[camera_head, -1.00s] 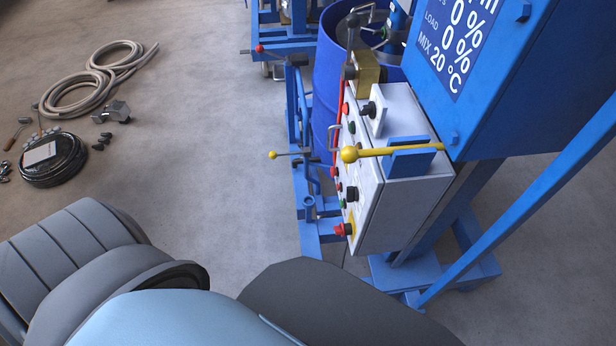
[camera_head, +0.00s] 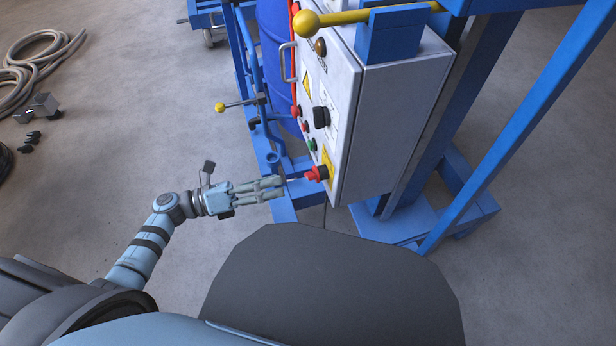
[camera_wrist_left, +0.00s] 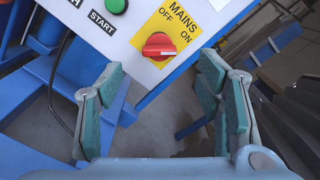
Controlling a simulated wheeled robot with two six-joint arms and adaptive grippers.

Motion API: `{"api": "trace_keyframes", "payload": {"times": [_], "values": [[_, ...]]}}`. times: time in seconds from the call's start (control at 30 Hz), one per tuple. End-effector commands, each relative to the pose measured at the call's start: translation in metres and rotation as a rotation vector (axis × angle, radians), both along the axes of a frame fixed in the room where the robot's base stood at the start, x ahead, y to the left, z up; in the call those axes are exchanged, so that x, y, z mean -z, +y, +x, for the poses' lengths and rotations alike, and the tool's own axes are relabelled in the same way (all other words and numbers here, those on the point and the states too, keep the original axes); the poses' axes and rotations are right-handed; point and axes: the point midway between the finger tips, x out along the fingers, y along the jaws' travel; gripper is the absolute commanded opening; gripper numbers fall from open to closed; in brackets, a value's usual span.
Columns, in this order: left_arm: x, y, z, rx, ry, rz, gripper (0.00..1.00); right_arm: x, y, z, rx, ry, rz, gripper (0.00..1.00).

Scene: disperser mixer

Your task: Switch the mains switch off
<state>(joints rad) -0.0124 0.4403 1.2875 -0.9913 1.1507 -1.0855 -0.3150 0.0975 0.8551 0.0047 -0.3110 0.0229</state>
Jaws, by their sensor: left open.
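The mains switch is a red rotary knob on a yellow plate marked MAINS, OFF and ON, low on the white control box (camera_head: 385,135). The knob (camera_head: 317,173) shows at the box's lower front corner in the head view. In the left wrist view the knob (camera_wrist_left: 159,46) is at upper centre, its grip bar lying roughly across the picture. I cannot tell for sure which label it points to. My left gripper (camera_head: 280,186) is open and empty, its fingers pointing at the knob from the left, a small gap short of it. My right gripper is not in view.
A green START button (camera_wrist_left: 116,5) sits beside the switch plate. A yellow-knobbed lever (camera_head: 306,23) crosses the box's top. A clamp handle with a yellow ball (camera_head: 220,107) sticks out left of the blue frame.

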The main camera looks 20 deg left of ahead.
Motion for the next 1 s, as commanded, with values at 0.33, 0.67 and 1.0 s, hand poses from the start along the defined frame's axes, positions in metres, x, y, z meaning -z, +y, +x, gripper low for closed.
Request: {"api": "trace_keyframes", "payload": {"times": [0.33, 0.67, 1.0], "values": [[0.000, -0.070, 0.045, -0.003, 0.002, -0.005, 0.60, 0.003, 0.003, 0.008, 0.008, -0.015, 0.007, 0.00], [0.000, -0.078, 0.049, -0.004, 0.005, -0.004, 0.60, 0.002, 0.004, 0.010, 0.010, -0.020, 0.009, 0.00], [0.000, -0.077, 0.049, -0.004, 0.005, -0.004, 0.11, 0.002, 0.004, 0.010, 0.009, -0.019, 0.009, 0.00]]}}
